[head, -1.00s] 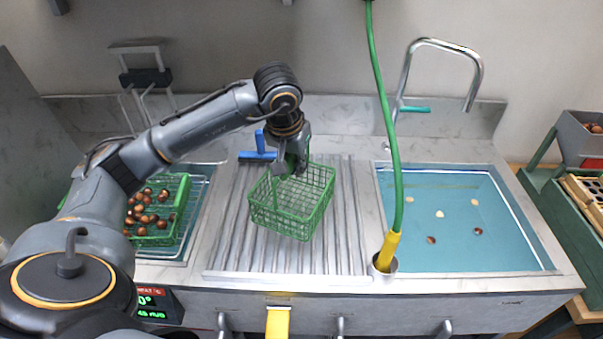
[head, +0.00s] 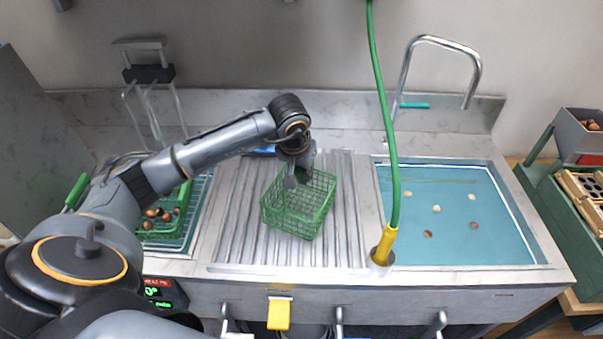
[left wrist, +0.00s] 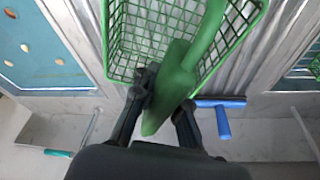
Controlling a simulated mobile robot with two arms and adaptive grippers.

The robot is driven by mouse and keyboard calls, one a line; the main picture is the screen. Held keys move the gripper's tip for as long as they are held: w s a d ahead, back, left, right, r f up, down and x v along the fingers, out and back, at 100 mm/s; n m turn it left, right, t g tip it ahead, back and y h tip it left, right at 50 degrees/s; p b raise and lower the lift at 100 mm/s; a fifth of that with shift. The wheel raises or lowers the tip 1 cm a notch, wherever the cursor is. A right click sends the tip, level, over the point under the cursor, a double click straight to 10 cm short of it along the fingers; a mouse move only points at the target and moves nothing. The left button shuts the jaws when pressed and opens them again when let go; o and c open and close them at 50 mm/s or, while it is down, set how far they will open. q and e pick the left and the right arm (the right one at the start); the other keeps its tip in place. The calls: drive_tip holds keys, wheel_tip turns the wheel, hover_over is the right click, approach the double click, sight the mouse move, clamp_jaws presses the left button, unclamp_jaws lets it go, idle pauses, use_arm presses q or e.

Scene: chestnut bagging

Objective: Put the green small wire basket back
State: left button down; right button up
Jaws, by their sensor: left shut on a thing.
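The green small wire basket (head: 301,208) is over the ribbed drainboard (head: 237,215) in the middle of the counter in the head view. It looks empty; I cannot tell whether its base touches the ribs. My left gripper (head: 296,178) is at the basket's far side. In the left wrist view my left gripper (left wrist: 167,104) is shut on the green handle of the basket (left wrist: 150,45). My right gripper is not in view.
A green basket of chestnuts (head: 160,221) stands left of the drainboard, partly behind my arm. At right is a water-filled basin (head: 455,240), with a green hose (head: 387,110) before it. A blue squeegee (left wrist: 222,108) lies beyond the basket.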

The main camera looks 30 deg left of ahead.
use_arm(q)
drive_tip(key=c, duration=1.4)
unclamp_jaws()
drive_tip(key=shift+f, duration=0.1)
drive_tip(key=shift+o, duration=0.2)
drive_tip(key=shift+r+p, duration=0.25)
drive_tip(key=shift+p, duration=0.05)
drive_tip(key=shift+r+b, duration=0.3)
drive_tip(key=shift+r, duration=0.05)
drive_tip(key=b+v, duration=0.2)
drive_tip(key=v, duration=0.9)
drive_tip(key=shift+s, duration=0.15)
